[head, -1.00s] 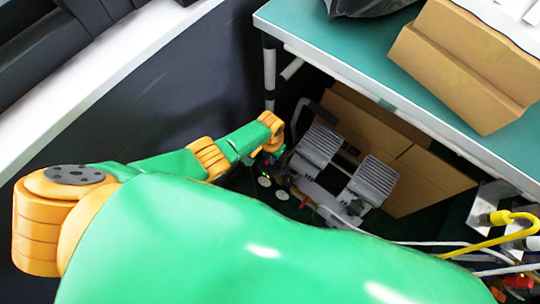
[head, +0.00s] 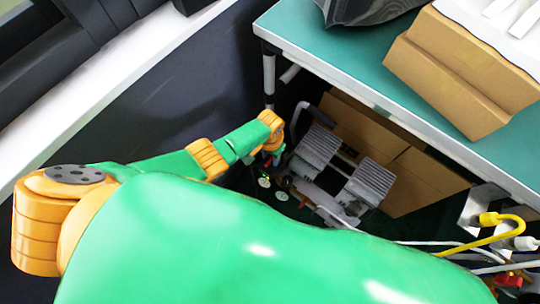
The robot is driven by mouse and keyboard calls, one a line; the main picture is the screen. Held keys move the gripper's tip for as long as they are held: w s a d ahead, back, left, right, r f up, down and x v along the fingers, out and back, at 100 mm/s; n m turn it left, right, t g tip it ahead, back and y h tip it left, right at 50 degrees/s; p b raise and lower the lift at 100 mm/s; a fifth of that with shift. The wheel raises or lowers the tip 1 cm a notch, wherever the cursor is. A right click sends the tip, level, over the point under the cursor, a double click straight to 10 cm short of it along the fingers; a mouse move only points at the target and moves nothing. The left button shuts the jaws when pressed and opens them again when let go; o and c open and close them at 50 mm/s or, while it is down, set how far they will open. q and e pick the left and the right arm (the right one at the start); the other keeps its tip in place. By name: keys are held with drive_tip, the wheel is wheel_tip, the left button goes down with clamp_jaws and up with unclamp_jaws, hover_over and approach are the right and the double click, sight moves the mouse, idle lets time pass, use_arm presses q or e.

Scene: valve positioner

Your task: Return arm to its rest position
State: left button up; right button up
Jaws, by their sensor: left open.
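My left arm, green with orange joints, crosses the lower left of the head view and reaches toward the space under the table. My left gripper (head: 277,161) is small and dark at its far end, beside a grey machine (head: 320,150) with ribbed blocks and round dials. The gripper is open, and I see nothing held in it. Its fingertips are hard to make out against the dark machine parts. My right gripper is out of view.
A teal-topped table (head: 345,45) with a pale edge stands above the machine. It carries a cardboard box (head: 455,75) and a dark bag (head: 365,8). Another cardboard box (head: 425,180) lies beneath. A yellow cable (head: 485,240) and white hoses run at lower right.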

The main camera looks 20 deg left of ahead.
use_arm(q)
wheel_tip(320, 180, up, 5)
drive_tip(key=shift+f+p, duration=0.1)
drive_tip(key=shift+p, duration=1)
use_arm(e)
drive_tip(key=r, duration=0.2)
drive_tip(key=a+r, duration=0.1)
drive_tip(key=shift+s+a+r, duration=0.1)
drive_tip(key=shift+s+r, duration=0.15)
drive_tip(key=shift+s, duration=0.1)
